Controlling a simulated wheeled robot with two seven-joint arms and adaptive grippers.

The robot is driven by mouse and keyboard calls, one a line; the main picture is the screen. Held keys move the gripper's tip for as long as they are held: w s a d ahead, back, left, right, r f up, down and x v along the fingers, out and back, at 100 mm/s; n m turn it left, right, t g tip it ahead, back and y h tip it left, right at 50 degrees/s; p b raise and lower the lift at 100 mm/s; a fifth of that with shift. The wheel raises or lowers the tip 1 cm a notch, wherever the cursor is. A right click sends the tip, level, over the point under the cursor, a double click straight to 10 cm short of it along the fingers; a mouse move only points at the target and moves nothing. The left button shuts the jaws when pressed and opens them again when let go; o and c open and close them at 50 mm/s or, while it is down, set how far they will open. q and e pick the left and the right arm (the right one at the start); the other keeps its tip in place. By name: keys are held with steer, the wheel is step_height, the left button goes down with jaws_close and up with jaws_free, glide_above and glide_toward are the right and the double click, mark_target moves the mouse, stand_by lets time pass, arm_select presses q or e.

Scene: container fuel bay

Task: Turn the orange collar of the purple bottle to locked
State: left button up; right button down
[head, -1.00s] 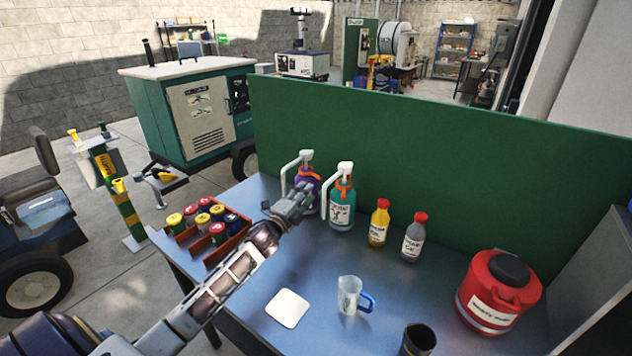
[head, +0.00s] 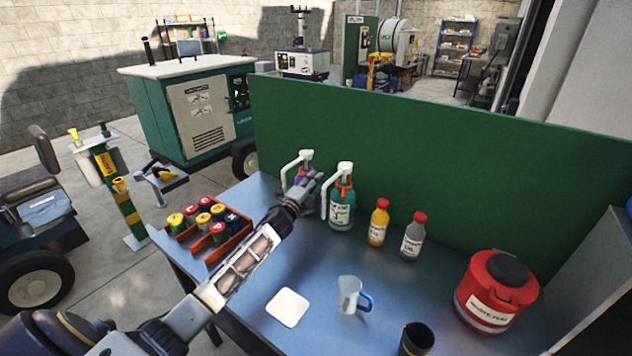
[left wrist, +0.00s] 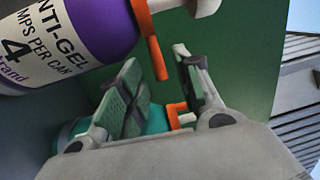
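The purple bottle (left wrist: 100,28), labelled anti-gel, fills the upper left of the left wrist view. In the head view it is mostly hidden behind my left gripper (head: 309,188), and its white pump head (head: 304,156) shows above. Its orange collar (left wrist: 142,16) has an orange tab (left wrist: 154,56) sticking out. In the left wrist view my left gripper (left wrist: 158,66) is open, with the tab's end between its fingers; I see no clear contact. My right gripper is in neither view.
A teal bottle (head: 341,213) with an orange collar stands close on the right. Yellow (head: 378,226) and grey (head: 412,240) bottles stand farther right. A green panel (head: 430,165) rises behind. A tray of several cans (head: 238,242) is left. A clear jug (head: 349,295) stands in front.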

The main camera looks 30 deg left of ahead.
arm_select(q)
steer(key=shift+w, duration=0.4)
jaws_close()
